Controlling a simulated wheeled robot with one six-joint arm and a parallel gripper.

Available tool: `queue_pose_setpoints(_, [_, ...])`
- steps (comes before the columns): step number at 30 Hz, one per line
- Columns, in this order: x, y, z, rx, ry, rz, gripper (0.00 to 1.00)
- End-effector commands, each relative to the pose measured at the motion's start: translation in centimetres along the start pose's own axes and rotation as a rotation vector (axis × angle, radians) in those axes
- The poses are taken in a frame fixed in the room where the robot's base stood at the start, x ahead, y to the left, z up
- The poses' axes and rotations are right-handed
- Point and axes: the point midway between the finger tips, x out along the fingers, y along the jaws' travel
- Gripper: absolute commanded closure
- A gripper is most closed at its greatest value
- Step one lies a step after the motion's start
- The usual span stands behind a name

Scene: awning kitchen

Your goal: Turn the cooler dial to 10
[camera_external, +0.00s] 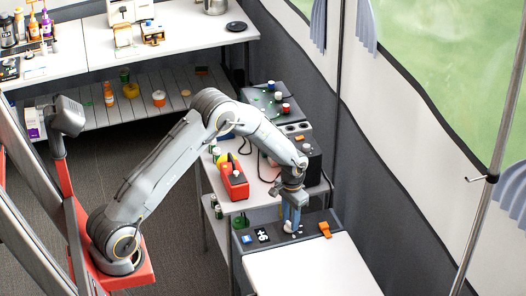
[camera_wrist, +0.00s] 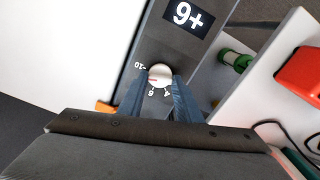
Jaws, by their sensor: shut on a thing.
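The cooler dial (camera_wrist: 160,72) is a small round white knob with a red mark, set in the cooler's dark grey panel (camera_wrist: 172,45). Printed numbers around it include 10, 6 and 4, partly blocked by my fingers. My gripper (camera_wrist: 156,84) is shut on the dial, with one blue-grey finger on each side. A black display (camera_wrist: 188,17) beside the dial shows white characters upside down, like +6. In the external view, my gripper (camera_external: 292,230) reaches straight down to the panel of the white-lidded cooler (camera_external: 315,268) and hides the dial.
An orange latch (camera_external: 325,229) sits on the cooler right of my gripper. A tent wall stands to the right.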

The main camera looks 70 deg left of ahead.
Motion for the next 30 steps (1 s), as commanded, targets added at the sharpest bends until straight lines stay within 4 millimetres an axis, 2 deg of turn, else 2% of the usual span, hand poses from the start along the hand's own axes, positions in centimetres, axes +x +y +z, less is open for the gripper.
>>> queue_pose_setpoints(12, [-0.02, -0.02, -0.02, 0.165, 0.001, 0.000, 0.91])
queue_pose_setpoints(27, [-0.02, -0.02, -0.02, 0.182, 0.001, 0.000, 0.91])
queue_pose_setpoints(28, [-0.02, -0.02, -0.02, 0.182, 0.001, 0.000, 0.65])
queue_pose_setpoints(30, [-0.02, -0.02, -0.02, 0.181, 0.000, 0.000, 0.54])
